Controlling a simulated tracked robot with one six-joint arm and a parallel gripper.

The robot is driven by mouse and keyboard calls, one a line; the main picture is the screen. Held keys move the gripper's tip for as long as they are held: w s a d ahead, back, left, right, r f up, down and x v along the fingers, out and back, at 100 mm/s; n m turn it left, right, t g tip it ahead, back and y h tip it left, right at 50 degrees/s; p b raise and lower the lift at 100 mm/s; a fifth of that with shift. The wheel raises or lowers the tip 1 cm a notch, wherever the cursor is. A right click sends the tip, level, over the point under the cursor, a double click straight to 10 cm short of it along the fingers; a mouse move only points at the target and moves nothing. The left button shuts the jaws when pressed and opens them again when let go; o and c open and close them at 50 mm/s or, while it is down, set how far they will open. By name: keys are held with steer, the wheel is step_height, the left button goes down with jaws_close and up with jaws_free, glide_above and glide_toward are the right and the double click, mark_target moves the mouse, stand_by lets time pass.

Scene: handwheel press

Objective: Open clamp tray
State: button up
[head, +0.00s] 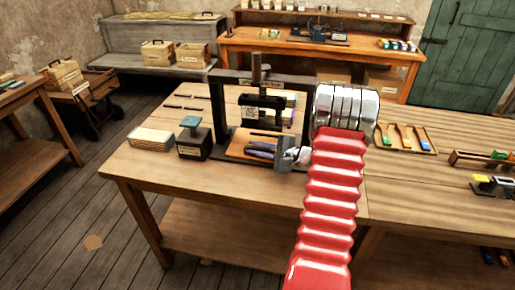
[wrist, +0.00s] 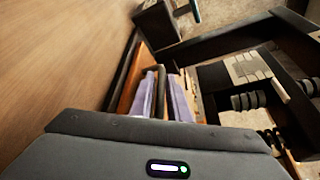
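The press (head: 222,115) is a black frame with an upright screw and a dark pressing block, standing on the wooden table. A flat wooden tray with an orange-brown front edge (head: 236,151) lies low in the frame. My gripper (head: 262,151) is at the front of this tray, its two grey-purple fingers pointing left and a small distance apart. In the wrist view the fingers (wrist: 164,94) show on both sides of a narrow dark-brown bar. I cannot tell whether they touch it. The orange-brown edge (wrist: 129,88) runs just left of them.
A small black stand with a green top (head: 190,122) and a pale stack (head: 151,138) are left of the press. A tray of coloured-handled tools (head: 433,149) is at right. The table front at left is clear.

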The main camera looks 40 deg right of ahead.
jaws_close()
steer(key=shift+d, duration=0.25)
steer(key=shift+s+a, duration=0.1)
steer(key=shift+a, duration=0.05)
